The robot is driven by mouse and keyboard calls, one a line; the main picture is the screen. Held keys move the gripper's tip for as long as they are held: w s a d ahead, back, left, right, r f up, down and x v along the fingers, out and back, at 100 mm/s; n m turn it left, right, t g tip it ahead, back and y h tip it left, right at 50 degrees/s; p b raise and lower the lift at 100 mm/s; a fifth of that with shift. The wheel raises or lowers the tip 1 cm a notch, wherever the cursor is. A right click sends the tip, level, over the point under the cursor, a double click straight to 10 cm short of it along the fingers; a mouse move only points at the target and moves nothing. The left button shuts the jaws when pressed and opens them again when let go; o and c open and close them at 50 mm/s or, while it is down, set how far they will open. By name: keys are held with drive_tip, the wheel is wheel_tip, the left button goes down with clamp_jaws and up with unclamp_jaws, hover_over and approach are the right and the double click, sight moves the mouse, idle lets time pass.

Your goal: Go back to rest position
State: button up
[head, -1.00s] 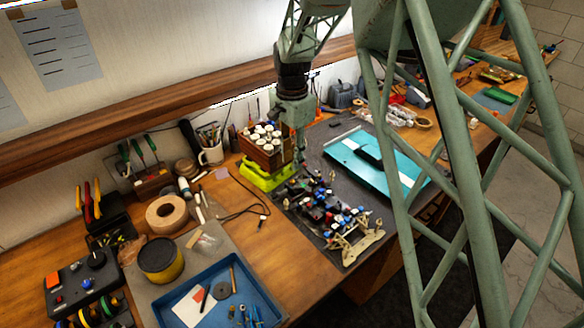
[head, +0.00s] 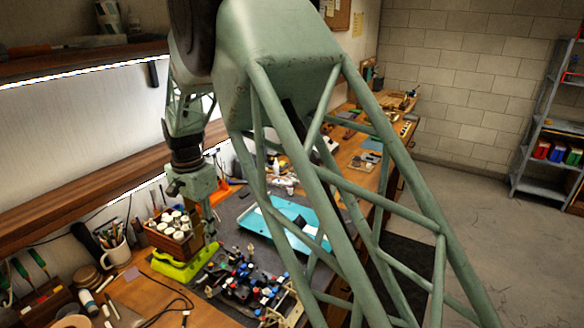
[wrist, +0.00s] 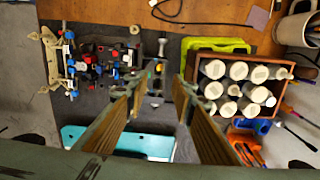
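My gripper (wrist: 158,84) is open in the wrist view, its two fingers apart with nothing held between them. It points down over the dark work mat. In the head view my gripper (head: 208,226) hangs beside the crate of white bottles. The RC car chassis (head: 248,284), with blue, red and white parts, lies on the mat in front of it. The chassis (wrist: 100,58) is left of my fingers in the wrist view. The teal car body panel (head: 284,222) lies behind the chassis, partly hidden by my arm; it also shows in the wrist view (wrist: 120,141).
A wooden crate (head: 170,244) of white bottles stands close to my gripper, next to a lime-green case (head: 178,270). A mug of tools (head: 114,256) is further left. A metal shelf (head: 545,130) stands at the right, with open floor (head: 475,210) before it.

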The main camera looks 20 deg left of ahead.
drive_tip(key=shift+d, duration=0.1)
drive_tip(key=w+d+r+b, duration=0.1)
drive_tip(key=w+d+r, duration=0.15)
drive_tip(key=d, duration=0.55)
drive_tip(key=w+d+r+n+b, duration=0.1)
drive_tip(key=d+r, duration=0.2)
drive_tip(key=d, duration=0.4)
drive_tip(key=w+d+r+b, duration=0.2)
drive_tip(key=d, duration=0.6)
drive_tip(key=s+d+r+n+b, duration=0.1)
drive_tip(key=s+d+r+b, duration=0.15)
drive_tip(key=d, duration=0.85)
drive_tip(key=s+d+r+t+h+b, duration=0.1)
drive_tip(key=s+d, duration=0.3)
drive_tip(key=d, duration=0.6)
drive_tip(key=s+d+r+n+b, duration=0.1)
drive_tip(key=s+d, duration=0.2)
drive_tip(key=d, duration=0.8)
drive_tip(key=s+d+r+t, duration=0.1)
drive_tip(key=s+d, duration=0.3)
drive_tip(key=s, duration=0.5)
drive_tip(key=s+d+r+t, duration=0.1)
drive_tip(key=s+d+r, duration=0.3)
drive_tip(key=s, duration=0.5)
drive_tip(key=s+d+r+t+y, duration=0.1)
drive_tip(key=s+d+r, duration=0.2)
drive_tip(key=s, duration=0.7)
drive_tip(key=shift+d, duration=0.75)
